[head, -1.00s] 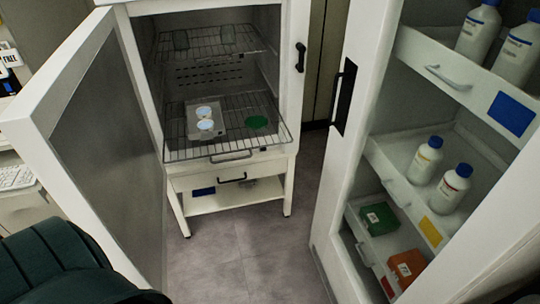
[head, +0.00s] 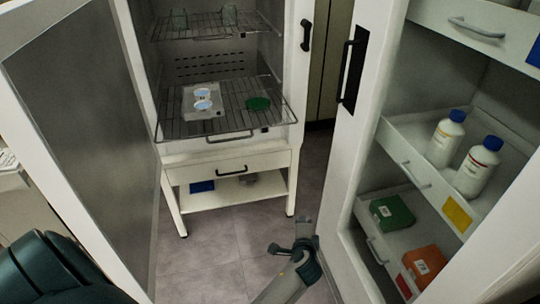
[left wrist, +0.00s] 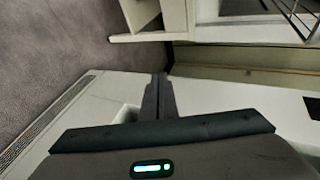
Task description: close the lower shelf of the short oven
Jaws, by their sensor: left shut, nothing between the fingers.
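The short oven (head: 298,60) stands open at the centre-left of the head view, its door (head: 85,110) swung out to the left. Its lower wire shelf (head: 232,119) sticks out past the front of the chamber, with a handle (head: 229,137) on its front edge. The upper wire shelf (head: 205,31) sits farther back inside. My left gripper (head: 304,228) is in front of the oven, lower and to the right of the lower shelf, apart from it. Its fingers show shut and empty in the left wrist view (left wrist: 158,95). A wire rack edge (left wrist: 299,17) shows at that view's top right. My right gripper is not in view.
A drawer (head: 232,170) sits below the oven. An open cabinet with bottles (head: 446,138) and boxes (head: 392,214) stands close to the right. The floor between is clear.

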